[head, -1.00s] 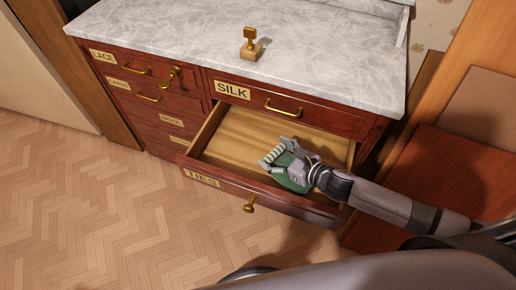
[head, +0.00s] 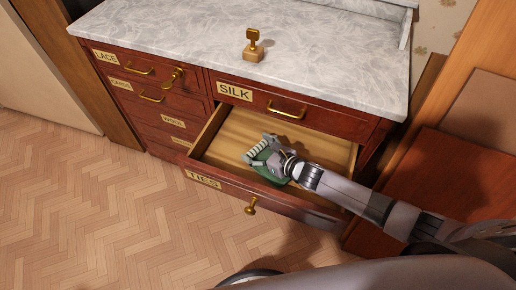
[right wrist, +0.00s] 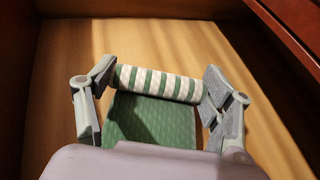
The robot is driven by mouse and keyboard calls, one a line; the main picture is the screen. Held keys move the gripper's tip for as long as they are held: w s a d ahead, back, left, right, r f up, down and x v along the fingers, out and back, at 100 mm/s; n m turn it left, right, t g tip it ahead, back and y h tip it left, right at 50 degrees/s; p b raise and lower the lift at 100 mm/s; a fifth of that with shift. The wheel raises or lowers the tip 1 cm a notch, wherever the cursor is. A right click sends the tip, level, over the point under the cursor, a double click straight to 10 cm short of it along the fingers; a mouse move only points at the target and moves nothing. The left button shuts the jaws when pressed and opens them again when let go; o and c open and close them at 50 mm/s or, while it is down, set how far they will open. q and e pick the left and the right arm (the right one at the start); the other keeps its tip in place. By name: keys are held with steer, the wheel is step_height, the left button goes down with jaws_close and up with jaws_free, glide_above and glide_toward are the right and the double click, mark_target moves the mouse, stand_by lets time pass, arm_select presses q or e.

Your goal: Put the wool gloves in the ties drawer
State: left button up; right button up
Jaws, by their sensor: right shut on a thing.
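The ties drawer (head: 318,145) is pulled open below the silk drawer, with its TIES label on the front and a bare wooden floor. My right gripper (head: 262,158) is inside the drawer's opening, shut on the wool gloves (head: 272,171). The gloves are green with a rolled, green-and-white striped cuff. In the right wrist view the striped cuff (right wrist: 158,83) lies between the two fingers, above the drawer floor (right wrist: 60,80). I cannot tell whether the gloves touch the floor. My left gripper is not in view.
A marble top (head: 320,50) carries a small wooden block with a brass stamp-like piece (head: 252,47). Shut drawers labelled LACE and CARDS are at the left, one with a key-like brass piece (head: 177,76). A reddish-brown wooden panel (head: 440,170) stands at the right.

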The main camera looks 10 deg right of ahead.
steer(key=o, duration=0.7)
steer(key=shift+f, duration=0.2)
steer(key=o, duration=0.5)
steer(key=shift+c, duration=0.2)
steer(key=shift+r, duration=0.2)
steer(key=v, duration=1.2)
steer(key=shift+d+f+p, duration=0.1)
steer(key=shift+p, duration=0.2)
